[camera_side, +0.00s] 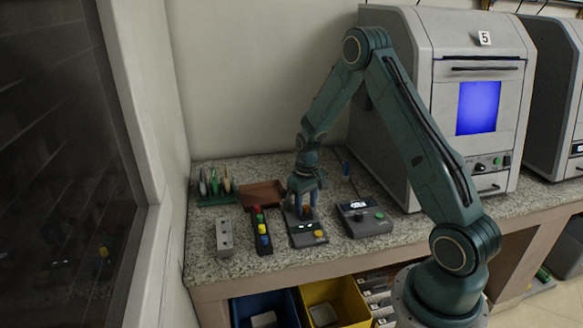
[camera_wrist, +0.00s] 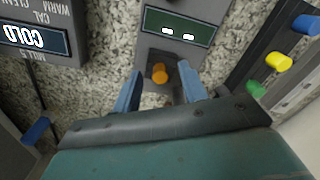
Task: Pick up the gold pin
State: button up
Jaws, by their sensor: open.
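An orange-gold pin (camera_wrist: 159,73) stands at the rear end of a dark grey device with a lit display (camera_wrist: 178,27). In the side view the pin (camera_side: 306,210) shows low between the fingers. My gripper (camera_side: 304,205) points down over the rear of the device, its fingers apart on either side of the pin. I cannot tell whether either finger touches the pin.
A dark rack (camera_side: 264,248) of coloured pegs stands close to the left. A grey block with holes (camera_side: 224,238) is farther left. A box with a "COLD" display (camera_side: 372,226) is close on the right. A brown tray (camera_side: 262,190) and green rack (camera_side: 214,201) are behind.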

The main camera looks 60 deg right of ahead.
aim_at(306, 206)
dwell(0.3)
grip_shut()
jog(key=shift+r, duration=0.1)
notch_tip(306, 206, up, 20)
dwell(1.0)
dwell(0.4)
